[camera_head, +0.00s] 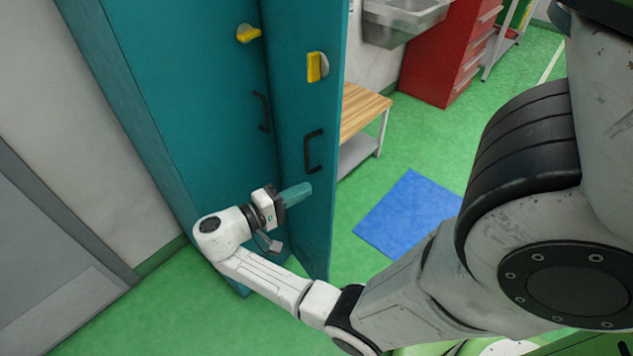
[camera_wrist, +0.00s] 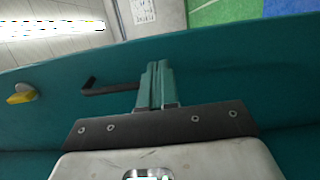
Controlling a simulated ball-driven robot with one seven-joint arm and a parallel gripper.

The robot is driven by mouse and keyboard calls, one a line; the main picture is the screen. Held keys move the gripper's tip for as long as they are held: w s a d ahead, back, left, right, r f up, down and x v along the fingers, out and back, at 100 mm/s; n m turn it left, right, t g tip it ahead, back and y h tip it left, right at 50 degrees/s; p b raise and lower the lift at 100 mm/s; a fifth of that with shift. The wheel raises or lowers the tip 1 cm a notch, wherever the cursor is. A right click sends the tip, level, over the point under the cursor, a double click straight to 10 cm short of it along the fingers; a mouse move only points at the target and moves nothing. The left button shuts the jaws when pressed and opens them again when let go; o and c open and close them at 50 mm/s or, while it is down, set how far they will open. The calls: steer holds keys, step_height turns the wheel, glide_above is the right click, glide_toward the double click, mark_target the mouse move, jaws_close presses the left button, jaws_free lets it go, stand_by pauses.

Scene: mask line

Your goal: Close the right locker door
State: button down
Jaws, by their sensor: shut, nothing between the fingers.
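The teal locker (camera_head: 190,90) stands at the left in the head view. The right door (camera_head: 300,105) is the panel nearer the picture's middle. It stands at an angle to the neighbouring teal panel and carries a black handle (camera_head: 314,151) and a yellow latch (camera_head: 316,67). My gripper (camera_head: 304,189) is shut and empty, below that handle, its teal fingertips in front of the door's face. In the wrist view the shut fingers (camera_wrist: 155,68) point at a teal surface, with a black handle (camera_wrist: 108,90) to their left. I cannot tell whether the tips touch it.
Another handle (camera_head: 262,111) and yellow latch (camera_head: 248,33) are on the neighbouring panel. A wooden-topped bench (camera_head: 362,110) stands behind the door. A blue mat (camera_head: 408,213) lies on the green floor, which is clear around it. A red cabinet (camera_head: 445,55) is farther back.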

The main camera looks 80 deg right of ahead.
mark_target(328, 178)
steer(key=shift+p+x, duration=0.5)
steer(key=shift+x, duration=1.9)
steer(key=shift+s, duration=0.1)
